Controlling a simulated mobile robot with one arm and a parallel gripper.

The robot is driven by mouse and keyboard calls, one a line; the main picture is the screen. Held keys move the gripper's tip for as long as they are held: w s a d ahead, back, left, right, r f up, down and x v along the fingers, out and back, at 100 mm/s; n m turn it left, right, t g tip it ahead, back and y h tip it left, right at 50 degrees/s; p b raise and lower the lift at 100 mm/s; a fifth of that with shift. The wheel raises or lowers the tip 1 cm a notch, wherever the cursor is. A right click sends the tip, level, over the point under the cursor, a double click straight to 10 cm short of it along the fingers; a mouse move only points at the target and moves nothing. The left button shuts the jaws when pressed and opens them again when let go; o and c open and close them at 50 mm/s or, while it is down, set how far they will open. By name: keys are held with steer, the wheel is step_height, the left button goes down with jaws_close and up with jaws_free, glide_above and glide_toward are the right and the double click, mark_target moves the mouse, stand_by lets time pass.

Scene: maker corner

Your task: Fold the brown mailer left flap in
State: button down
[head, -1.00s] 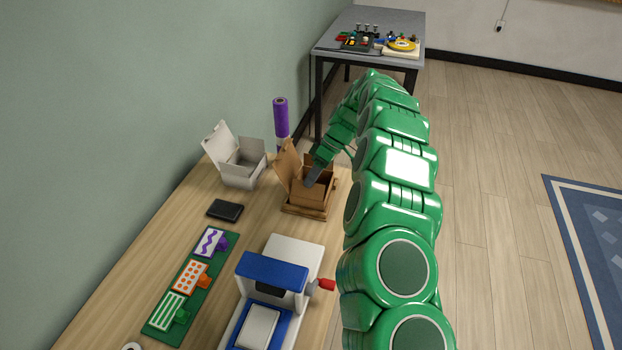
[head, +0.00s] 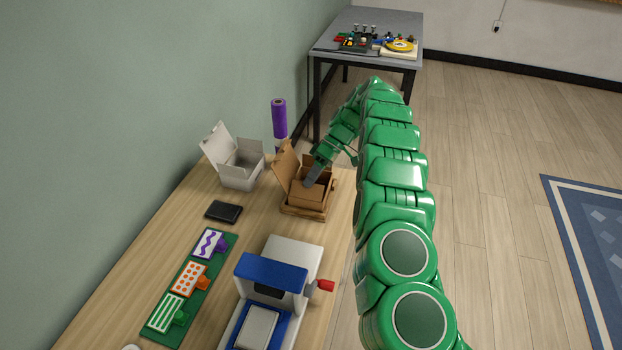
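The brown mailer (head: 312,194) is an open cardboard box on the wooden table, with its lid raised at the left back. It sits on a low brown base (head: 304,212). My gripper (head: 311,181) reaches down from the upper right, with its grey end at the inside of the mailer, over the left part of the opening. The fingertips are small and partly hidden by the box, so I cannot tell whether they are open or touching a flap. The left flap itself is not clear at this size.
A white open box (head: 240,171) stands left of the mailer, with a purple roll (head: 279,118) behind. A black flat item (head: 223,212), a green strip with patterned cards (head: 187,290) and a blue-white press (head: 270,290) with a red handle (head: 326,285) stand nearer.

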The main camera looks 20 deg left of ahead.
steer(key=c, duration=1.4)
jaws_free()
steer(key=shift+o, duration=0.2)
step_height(320, 180, up, 9)
glide_above(315, 200)
steer(key=s+d+r, duration=0.4)
steer(key=s, duration=0.4)
steer(key=shift+d, duration=0.15)
